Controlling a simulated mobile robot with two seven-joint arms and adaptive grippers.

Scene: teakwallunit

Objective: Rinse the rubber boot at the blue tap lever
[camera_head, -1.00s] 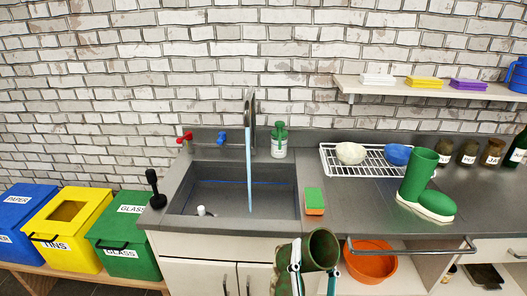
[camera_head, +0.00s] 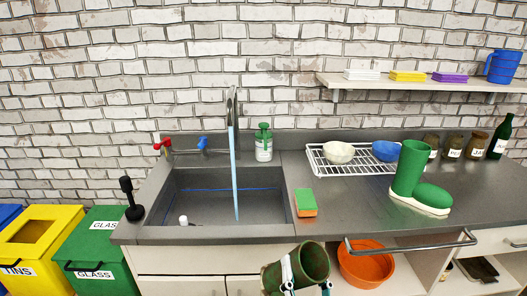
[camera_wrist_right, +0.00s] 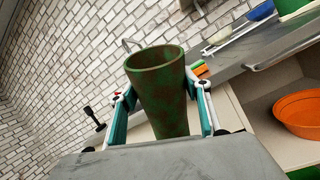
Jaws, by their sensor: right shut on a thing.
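My right gripper (camera_head: 304,288) is shut on a green rubber boot smeared with brown (camera_head: 312,262), in front of the counter and below its front edge. The boot's open top faces up; its foot is hidden. In the right wrist view the boot (camera_wrist_right: 162,95) stands between the two fingers. The blue tap lever (camera_head: 202,142) is on the wall above the sink (camera_head: 150,232), right of a red lever (camera_head: 160,145). Water (camera_head: 235,175) runs from the tall spout (camera_head: 231,103) into the sink. A cleaner green boot (camera_head: 408,172) stands upright on the counter. My left gripper is out of view.
A green-orange sponge (camera_head: 306,203) lies right of the sink; a soap bottle (camera_head: 263,143) stands behind. A dish rack (camera_head: 318,160) holds bowls. A metal rail (camera_head: 410,246) and orange basin (camera_head: 365,266) are right of the held boot. A black-handled plunger (camera_head: 131,200) stands left of the sink.

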